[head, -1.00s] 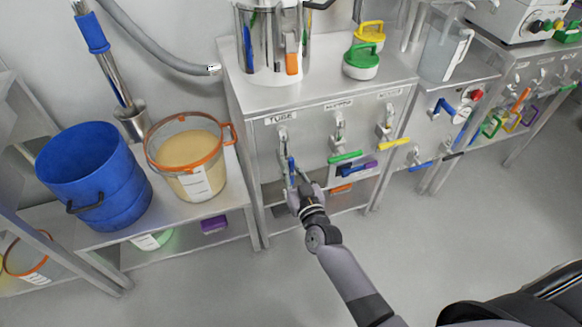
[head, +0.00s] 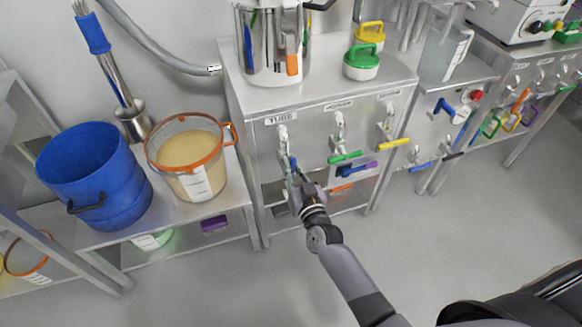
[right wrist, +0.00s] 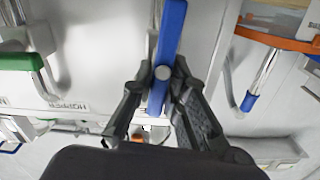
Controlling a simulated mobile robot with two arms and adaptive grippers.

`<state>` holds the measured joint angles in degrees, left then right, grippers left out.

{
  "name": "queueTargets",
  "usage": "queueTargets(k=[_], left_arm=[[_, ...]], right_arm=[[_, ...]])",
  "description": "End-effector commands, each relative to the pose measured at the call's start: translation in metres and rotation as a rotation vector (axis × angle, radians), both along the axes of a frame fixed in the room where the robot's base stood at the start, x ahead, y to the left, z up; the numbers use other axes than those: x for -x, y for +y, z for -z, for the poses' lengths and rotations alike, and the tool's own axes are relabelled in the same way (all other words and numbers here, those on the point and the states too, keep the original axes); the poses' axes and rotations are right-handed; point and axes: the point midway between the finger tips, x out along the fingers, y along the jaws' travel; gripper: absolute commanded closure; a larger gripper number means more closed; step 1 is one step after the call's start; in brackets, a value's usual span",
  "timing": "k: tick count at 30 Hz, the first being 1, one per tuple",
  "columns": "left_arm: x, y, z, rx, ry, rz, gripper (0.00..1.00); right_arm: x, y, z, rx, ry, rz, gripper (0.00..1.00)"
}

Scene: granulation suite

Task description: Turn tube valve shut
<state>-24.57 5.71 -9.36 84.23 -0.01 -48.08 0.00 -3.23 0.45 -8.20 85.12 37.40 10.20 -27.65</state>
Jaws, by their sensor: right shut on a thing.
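The valve under the label TUBE (head: 283,133) is on the front panel of the steel cabinet. Its blue lever (head: 292,163) hangs down, nearly upright, and its lower part is hidden by my gripper. My right gripper (head: 294,181) is shut on this lever. In the right wrist view the blue lever (right wrist: 171,30) runs between the two fingers of the gripper (right wrist: 160,80). My left gripper is not in view.
Neighbouring valves have a green lever (head: 345,157) and a yellow lever (head: 394,144). A blue bucket (head: 95,170) and a clear tub with an orange rim (head: 190,187) stand on the left bench. The floor in front is clear.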

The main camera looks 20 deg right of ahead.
Motion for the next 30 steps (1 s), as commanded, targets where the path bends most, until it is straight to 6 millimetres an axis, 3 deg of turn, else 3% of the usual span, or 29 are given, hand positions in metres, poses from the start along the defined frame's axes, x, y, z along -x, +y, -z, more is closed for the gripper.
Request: queueTargets(k=[17, 30], left_arm=[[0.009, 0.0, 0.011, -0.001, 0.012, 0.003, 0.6], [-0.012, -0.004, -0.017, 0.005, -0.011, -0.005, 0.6]], right_arm=[[0.0, -0.012, 0.004, -0.508, 0.015, 0.007, 1.0], [0.0, -0.016, 0.012, -0.925, 0.031, 0.008, 1.0]])
